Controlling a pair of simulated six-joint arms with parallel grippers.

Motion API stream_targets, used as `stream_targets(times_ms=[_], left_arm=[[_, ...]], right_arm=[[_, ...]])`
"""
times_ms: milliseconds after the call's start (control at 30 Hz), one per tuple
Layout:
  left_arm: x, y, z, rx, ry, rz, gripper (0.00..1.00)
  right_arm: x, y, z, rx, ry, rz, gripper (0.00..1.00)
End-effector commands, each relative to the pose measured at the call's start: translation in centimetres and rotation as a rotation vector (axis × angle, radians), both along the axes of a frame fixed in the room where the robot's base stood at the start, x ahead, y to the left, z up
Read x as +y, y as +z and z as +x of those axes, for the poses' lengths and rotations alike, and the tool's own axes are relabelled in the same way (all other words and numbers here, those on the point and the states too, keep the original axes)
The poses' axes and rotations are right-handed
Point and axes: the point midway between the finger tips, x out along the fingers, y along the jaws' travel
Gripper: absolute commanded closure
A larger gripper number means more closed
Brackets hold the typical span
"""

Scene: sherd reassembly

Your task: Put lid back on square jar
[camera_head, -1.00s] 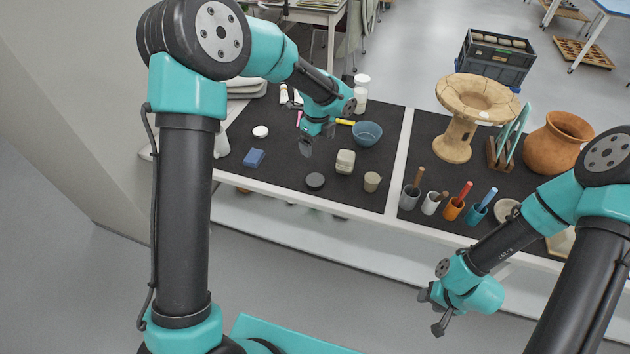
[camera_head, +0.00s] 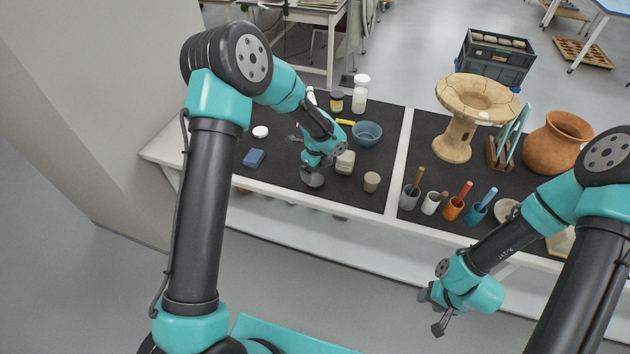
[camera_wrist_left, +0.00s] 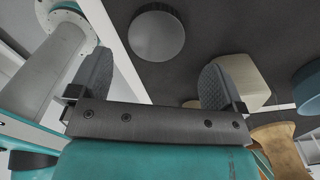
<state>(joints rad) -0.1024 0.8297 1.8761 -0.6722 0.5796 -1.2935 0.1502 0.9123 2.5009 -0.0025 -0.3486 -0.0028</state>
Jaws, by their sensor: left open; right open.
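The square jar (camera_head: 345,162) is a small pale beige pot on the dark mat, just right of my left gripper in the head view. It also shows behind the right finger in the left wrist view (camera_wrist_left: 246,85). My right gripper (camera_head: 432,311) is open and empty in front of the table.
A blue bowl (camera_head: 367,133) is behind the jar and a small beige cup (camera_head: 371,182) is to its right. A blue block (camera_head: 253,158) and a white disc (camera_head: 260,132) lie to the left.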

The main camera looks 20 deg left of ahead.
Motion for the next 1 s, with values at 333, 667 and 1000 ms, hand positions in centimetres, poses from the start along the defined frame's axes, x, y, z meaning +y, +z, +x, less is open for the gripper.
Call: stream_targets(times_ms=[333,667,1000], left_arm=[[0.1,-1.1,-0.2,0.001,0.001,0.0,0.04],[0.3,-5.0,-0.4,0.0,0.0,0.0,0.04],[0.3,-5.2,-0.4,0.0,0.001,0.0,0.04]], right_arm=[[0.0,0.0,0.0,0.0,0.0,0.0,0.54],[0.0,0.0,0.0,0.0,0.0,0.0,0.54],[0.0,0.0,0.0,0.0,0.0,0.0,0.54]])
